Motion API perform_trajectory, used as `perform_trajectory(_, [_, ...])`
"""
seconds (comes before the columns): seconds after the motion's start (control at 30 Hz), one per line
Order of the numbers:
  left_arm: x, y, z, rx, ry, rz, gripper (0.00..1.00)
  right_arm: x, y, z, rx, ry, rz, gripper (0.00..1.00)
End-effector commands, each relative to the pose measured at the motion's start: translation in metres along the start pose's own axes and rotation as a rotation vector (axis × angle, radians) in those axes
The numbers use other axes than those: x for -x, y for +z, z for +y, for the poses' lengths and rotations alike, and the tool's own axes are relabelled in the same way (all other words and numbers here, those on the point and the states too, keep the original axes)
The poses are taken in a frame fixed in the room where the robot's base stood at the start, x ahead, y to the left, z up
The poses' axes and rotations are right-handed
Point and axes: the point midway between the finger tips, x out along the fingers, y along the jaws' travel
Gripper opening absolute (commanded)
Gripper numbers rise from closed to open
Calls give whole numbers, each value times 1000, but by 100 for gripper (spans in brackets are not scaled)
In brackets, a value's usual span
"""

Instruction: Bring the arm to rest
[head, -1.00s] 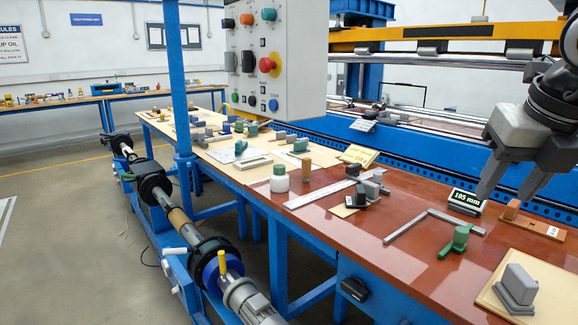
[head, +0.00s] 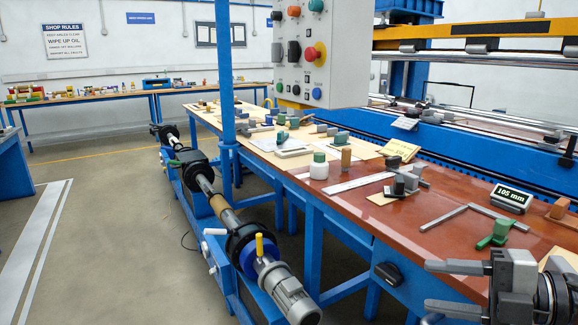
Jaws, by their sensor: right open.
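My right gripper (head: 442,288) is at the lower right of the head view, its two fingers pointing left. The fingers are apart, with nothing between them. It is in front of the near right part of the red-brown bench top (head: 405,222) and hides some of that edge. My left gripper does not show.
A grey angle bar (head: 442,218), a green-handled tool (head: 494,236) and a 105 mm display (head: 510,198) lie near the gripper. A control panel (head: 346,62) hangs above the bench. The winder shaft and motor (head: 288,290) run along its left. Floor further left is clear.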

Motion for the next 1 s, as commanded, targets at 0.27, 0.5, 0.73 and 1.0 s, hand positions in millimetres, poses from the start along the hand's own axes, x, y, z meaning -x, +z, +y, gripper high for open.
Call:
perform_trajectory(0.27, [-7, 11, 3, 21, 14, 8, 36, -28, 25, -136, -743, 479, -387, 45])
perform_trajectory(0.5, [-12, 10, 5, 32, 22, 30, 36, -66, -25, -276, -1381, 480, -699, 45])
perform_trajectory(0.73, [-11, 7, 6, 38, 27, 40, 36, -92, -72, -322, -1654, 392, -773, 45])
perform_trajectory(1.0, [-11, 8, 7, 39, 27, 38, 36, -94, -76, -324, -1670, 386, -775, 45])
